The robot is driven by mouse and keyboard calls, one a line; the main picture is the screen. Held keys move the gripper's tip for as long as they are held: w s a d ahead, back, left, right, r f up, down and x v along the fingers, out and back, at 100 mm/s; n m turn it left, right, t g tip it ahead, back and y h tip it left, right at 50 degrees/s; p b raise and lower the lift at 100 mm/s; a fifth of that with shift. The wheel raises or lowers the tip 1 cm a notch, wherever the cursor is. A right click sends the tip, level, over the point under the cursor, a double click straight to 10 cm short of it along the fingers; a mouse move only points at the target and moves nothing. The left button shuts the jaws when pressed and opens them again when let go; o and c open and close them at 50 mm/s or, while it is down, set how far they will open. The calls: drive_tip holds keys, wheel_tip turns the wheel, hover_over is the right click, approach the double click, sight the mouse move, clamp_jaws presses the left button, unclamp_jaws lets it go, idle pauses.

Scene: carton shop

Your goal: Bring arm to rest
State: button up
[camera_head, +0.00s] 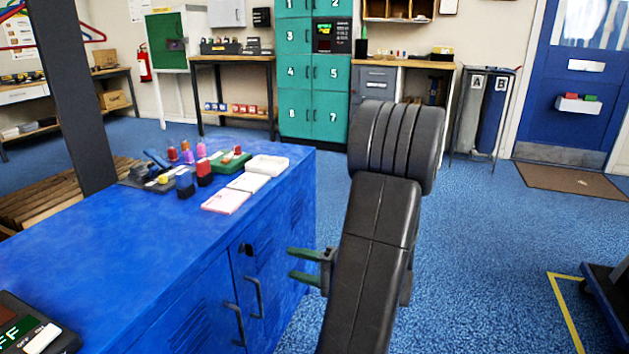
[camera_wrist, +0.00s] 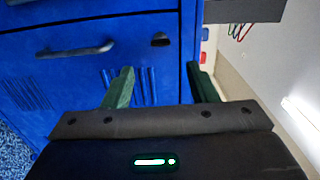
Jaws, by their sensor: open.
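My gripper (camera_head: 304,266) shows beside the front of the blue cabinet, partly behind my dark arm link. Its two green fingers stand apart with nothing between them. In the wrist view my gripper (camera_wrist: 158,88) is open and empty, facing the blue cabinet doors. My arm is folded, with its thick ribbed joint raised in the middle of the head view and a long link coming down toward the camera.
The blue cabinet (camera_head: 110,260) fills the left, with stamps, bottles, a white tray (camera_head: 267,165) and pads on top. Its door handle (camera_head: 236,322) juts out near my gripper. Teal lockers (camera_head: 293,72) stand behind. Blue floor (camera_head: 480,250) is free to the right; a dark cart (camera_head: 608,298) stands at the edge.

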sight(253, 252)
drive_tip(key=b+x, duration=0.2)
drive_tip(key=x, duration=0.9)
drive_tip(key=shift+w+a, duration=0.1)
drive_tip(key=shift+a, duration=0.2)
drive_tip(key=shift+d, duration=0.1)
